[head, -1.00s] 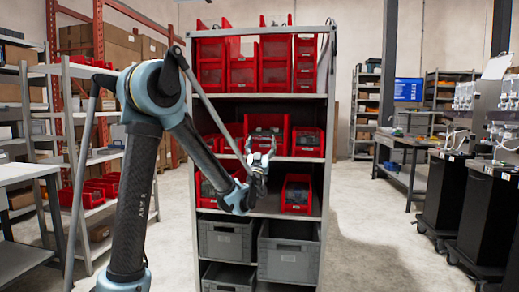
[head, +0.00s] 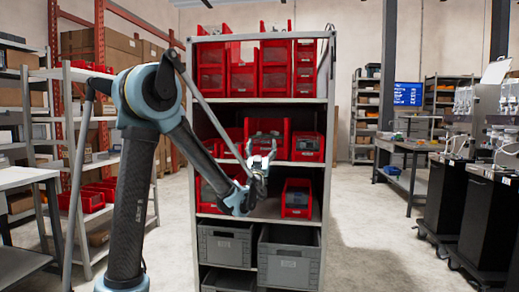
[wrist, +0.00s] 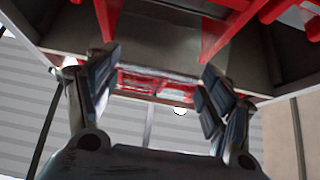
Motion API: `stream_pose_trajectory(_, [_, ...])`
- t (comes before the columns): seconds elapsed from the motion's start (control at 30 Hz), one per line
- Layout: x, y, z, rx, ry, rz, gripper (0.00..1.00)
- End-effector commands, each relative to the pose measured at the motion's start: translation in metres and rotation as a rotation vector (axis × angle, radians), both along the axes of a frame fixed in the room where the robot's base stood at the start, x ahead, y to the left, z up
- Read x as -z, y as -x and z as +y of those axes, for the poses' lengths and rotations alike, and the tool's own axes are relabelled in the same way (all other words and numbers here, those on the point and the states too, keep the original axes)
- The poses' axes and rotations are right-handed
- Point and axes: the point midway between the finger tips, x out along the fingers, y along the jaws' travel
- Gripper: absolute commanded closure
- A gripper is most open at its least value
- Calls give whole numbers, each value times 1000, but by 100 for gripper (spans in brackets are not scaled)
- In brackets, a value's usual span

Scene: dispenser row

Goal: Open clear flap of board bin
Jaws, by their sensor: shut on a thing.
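A red bin (head: 286,138) stands on the middle shelf of the rack, with grey contents showing at its top. My gripper (head: 261,150) is at the front of this bin, its fingers pointing up. In the wrist view my gripper (wrist: 160,75) has its two fingers spread at either side of a clear panel (wrist: 160,52), seen from below between two red edges. This looks like the clear flap, and the fingers are shut on it at its sides. In the head view the flap's outline is too faint to make out.
More red bins fill the top shelf (head: 228,70). Another red bin (head: 308,146) stands right beside the middle bin, and one (head: 297,198) is on the shelf below. Grey crates (head: 289,256) fill the bottom. Open floor (head: 375,245) lies to the rack's right.

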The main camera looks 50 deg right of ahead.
Motion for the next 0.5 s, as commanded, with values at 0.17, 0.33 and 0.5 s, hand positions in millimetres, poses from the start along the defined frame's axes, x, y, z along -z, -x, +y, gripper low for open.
stream_pose_trajectory(0.17, [-1, 0, 0, -1, 1, -2, 69])
stream_pose_trajectory(0.33, [-1, 0, 0, -1, 1, -2, 69])
stream_pose_trajectory(0.5, [-1, 0, 0, -1, 0, -1, 5])
